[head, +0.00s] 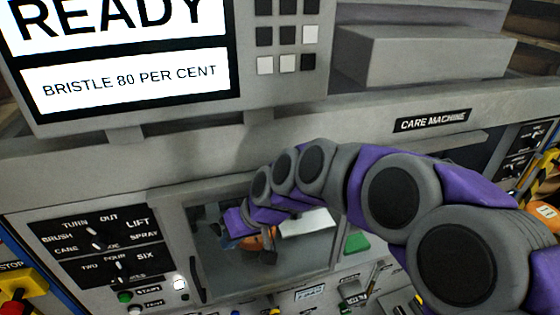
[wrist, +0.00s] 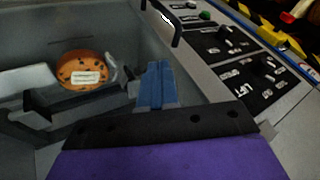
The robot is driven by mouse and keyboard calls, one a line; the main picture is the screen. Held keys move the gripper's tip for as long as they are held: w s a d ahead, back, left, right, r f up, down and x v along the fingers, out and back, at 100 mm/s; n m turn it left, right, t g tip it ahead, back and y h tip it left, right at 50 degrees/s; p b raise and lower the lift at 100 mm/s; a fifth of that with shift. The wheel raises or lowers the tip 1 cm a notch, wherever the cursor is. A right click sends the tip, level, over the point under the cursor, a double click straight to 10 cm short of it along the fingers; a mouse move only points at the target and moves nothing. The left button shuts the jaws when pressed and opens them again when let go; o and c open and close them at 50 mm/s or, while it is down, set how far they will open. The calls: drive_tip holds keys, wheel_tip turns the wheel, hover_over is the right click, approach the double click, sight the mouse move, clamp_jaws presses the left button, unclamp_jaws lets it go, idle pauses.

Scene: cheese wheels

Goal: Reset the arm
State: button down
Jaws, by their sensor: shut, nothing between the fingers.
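My arm reaches from the right in the head view, with purple and grey links, into the open bay of the care machine (head: 190,232). My gripper (head: 268,252) is at the bay opening, partly hidden by the arm. In the wrist view my gripper's blue fingers (wrist: 156,82) are together, with nothing between them. An orange-brown cheese wheel (wrist: 82,74) with dark spots and a pale label sits inside the bay, apart from the fingers and to their left. In the head view only a small orange patch of it shows behind the gripper.
A panel of knobs (head: 92,248) is left of the bay and also shows in the wrist view (wrist: 240,62). A dark handle (wrist: 162,22) stands near the bay edge. A screen (head: 130,80) above reads READY and BRISTLE 80 PER CENT. A yellow stop box (head: 28,282) is at lower left.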

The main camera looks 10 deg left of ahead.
drive_tip(key=s+d+f+m+h+b, duration=0.1)
drive_tip(key=s+d+f+b, duration=0.2)
drive_tip(key=d, duration=0.5)
drive_tip(key=s+d+f+m+h+b, duration=0.2)
drive_tip(key=s+d, duration=0.1)
drive_tip(key=d, duration=0.5)
drive_tip(key=s+d+f+m+h+b, duration=0.1)
drive_tip(key=s+d+f+b, duration=0.2)
drive_tip(key=d, duration=0.6)
drive_tip(key=s+d+f+m+g+h+b, duration=0.1)
drive_tip(key=s+d+f+m+b, duration=0.3)
drive_tip(key=s+d, duration=0.8)
drive_tip(key=shift+s+d+f+m+h, duration=0.2)
drive_tip(key=shift+f+m+h, duration=0.65)
drive_tip(key=shift+f, duration=0.3)
drive_tip(key=shift+a, duration=0.45)
drive_tip(key=shift+d, duration=0.15)
